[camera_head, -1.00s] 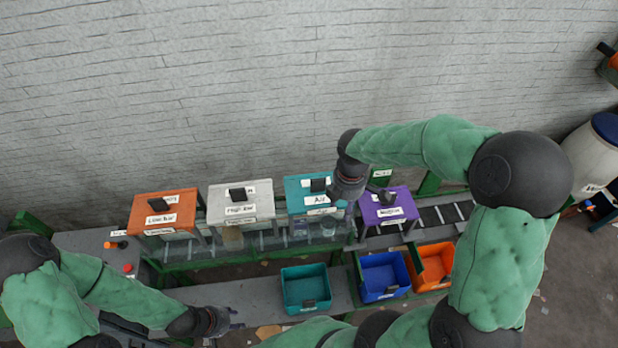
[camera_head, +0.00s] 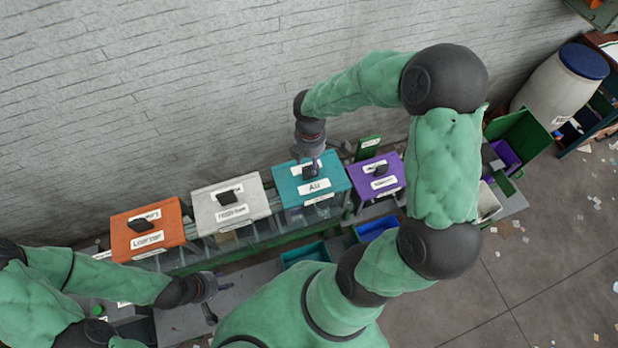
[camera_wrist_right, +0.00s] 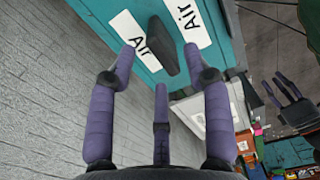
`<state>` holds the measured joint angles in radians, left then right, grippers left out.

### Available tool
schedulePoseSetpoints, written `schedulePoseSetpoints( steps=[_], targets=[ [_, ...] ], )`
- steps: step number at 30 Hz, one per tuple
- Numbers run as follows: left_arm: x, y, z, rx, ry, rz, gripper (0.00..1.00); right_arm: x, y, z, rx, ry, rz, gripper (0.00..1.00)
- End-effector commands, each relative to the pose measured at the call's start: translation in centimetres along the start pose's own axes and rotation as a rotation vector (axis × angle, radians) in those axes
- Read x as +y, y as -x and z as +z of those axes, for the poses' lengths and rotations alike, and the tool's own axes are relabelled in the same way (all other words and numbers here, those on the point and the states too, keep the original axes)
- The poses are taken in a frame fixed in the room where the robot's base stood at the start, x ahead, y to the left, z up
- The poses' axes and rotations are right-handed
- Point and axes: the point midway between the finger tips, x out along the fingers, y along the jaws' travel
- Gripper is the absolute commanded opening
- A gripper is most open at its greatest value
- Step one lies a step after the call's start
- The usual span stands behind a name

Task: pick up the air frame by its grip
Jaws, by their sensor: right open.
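The air frame (camera_head: 330,183) is a teal box with white "Air" labels, standing on the belt between the white and purple frames. Its dark grip (camera_head: 309,172) is on the top. In the right wrist view the teal top (camera_wrist_right: 228,28) fills the upper middle, and the grip (camera_wrist_right: 165,46) lies between and beyond my open fingers. My right gripper (camera_head: 311,160) is over the air frame, open and pointing down at the grip; contact cannot be made out. My left gripper (camera_head: 212,298) is low at the left, over the grey surface, its finger state too small to tell.
An orange frame (camera_head: 170,244), a white frame (camera_head: 252,207) and a purple frame (camera_head: 391,186) stand in the same row. A teal bin (camera_head: 306,254) and a blue bin (camera_head: 376,227) sit in front. The grey wall is close behind.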

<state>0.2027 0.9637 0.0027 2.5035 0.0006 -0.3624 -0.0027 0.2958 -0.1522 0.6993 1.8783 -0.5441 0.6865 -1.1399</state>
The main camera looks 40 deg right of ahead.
Motion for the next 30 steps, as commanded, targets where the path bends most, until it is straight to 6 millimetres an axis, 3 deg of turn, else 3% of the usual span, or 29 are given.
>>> schedulePoseSetpoints(
  steps=[5, 15, 23, 24, 29, 30],
  targets=[
    [0.1, 0.3, 0.0, 0.001, 0.0, 0.0, 0.4, 0.0, -1.1, 0.0, 0.0, -0.001, -0.002, 0.5],
    [0.3, 0.9, 0.0, 0.001, 0.0, 0.0, 0.4, 0.0, -5.2, 0.0, 0.0, -0.002, 0.0, 0.5],
    [0.3, 0.9, 0.0, 0.0, 0.0, 0.0, 0.4, 0.1, -5.5, 0.0, 0.0, -0.001, 0.002, 0.5],
    [0.3, 0.9, 0.0, 0.0, 0.0, 0.0, 0.4, 0.1, -5.5, 0.0, 0.0, -0.001, 0.002, 0.47],
    [0.3, 0.9, 0.0, 0.0, 0.0, 0.0, 0.4, 0.1, -5.5, 0.0, 0.0, -0.001, 0.002, 0.02],
    [0.3, 0.9, 0.0, 0.0, 0.0, 0.0, 0.4, 0.1, -5.5, 0.0, 0.0, -0.001, 0.002, 0.0]
  ],
)
